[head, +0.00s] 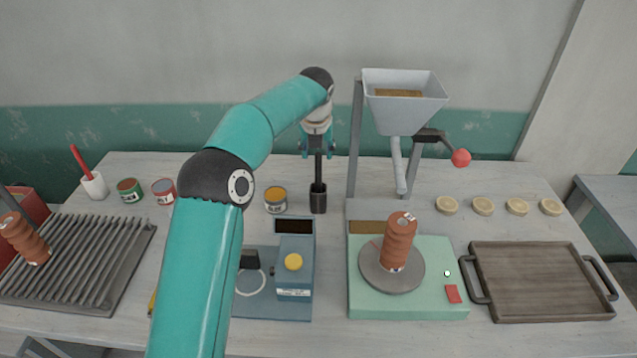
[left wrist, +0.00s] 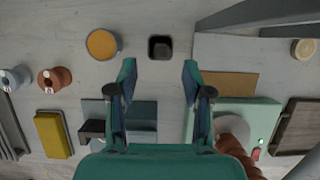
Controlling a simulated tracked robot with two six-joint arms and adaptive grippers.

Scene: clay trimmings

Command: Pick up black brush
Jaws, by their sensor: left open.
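The black brush (head: 318,167) stands upright in a black square cup (head: 318,204) at the back middle of the table. Only its dark handle shows in the head view; its lower end is hidden in the cup. My left gripper (head: 318,146) points down above the cup, at the top of the handle. In the left wrist view its fingers (left wrist: 160,72) are spread wide, with the black cup (left wrist: 160,47) just beyond the gap between their tips. I cannot tell whether a finger touches the brush. My right gripper is in neither view.
A grey hopper machine (head: 405,100) with a red-knobbed lever stands close right of the cup. A yellow paint can (head: 275,200) stands close left. A blue machine (head: 294,265) and green wheel unit (head: 440,295) with a terracotta pot (head: 398,242) are in front.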

